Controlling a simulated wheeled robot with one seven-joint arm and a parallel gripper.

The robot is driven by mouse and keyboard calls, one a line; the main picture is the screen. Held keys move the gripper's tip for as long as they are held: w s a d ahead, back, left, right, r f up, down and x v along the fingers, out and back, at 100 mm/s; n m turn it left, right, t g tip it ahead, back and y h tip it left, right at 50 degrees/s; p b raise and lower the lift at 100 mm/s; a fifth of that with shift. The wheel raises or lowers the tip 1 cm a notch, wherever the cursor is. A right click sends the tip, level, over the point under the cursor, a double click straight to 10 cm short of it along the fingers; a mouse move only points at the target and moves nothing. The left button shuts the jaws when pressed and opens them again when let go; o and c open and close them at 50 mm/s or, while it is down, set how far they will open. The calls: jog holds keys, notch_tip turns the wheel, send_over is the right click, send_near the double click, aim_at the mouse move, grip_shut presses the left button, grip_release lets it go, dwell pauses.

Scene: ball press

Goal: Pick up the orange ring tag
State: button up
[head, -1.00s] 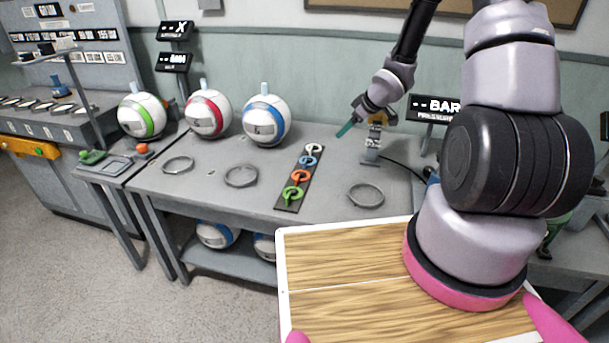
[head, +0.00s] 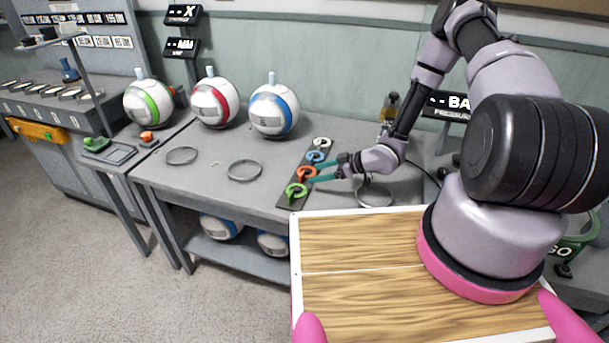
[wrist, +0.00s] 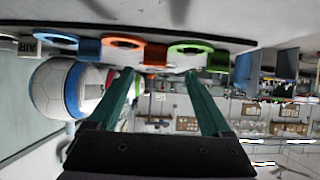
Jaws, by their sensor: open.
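The orange ring tag (head: 306,173) lies on the dark strip (head: 290,203) on the grey table, between the blue ring tag (head: 316,156) and the green ring tag (head: 296,190). My gripper (head: 318,171) is open, its teal fingers reaching in from the right, close to the orange tag. In the wrist view the orange tag (wrist: 155,55) is just beyond and between the two spread fingertips (wrist: 158,73). Green (wrist: 192,47) and blue (wrist: 90,47) tags flank it. I cannot tell whether a fingertip touches a tag.
A white ring tag (head: 322,142) lies at the strip's far end. Balls with green, red and blue bands (head: 274,110) stand at the back. Empty metal rings (head: 245,170) lie left of the strip; another (head: 374,195) is below my wrist. A wooden-topped board (head: 360,270) is in front.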

aim_at(303, 173)
jog(key=x, duration=0.7)
jog(key=shift+w, duration=0.45)
jog(key=shift+r, duration=0.1)
grip_shut()
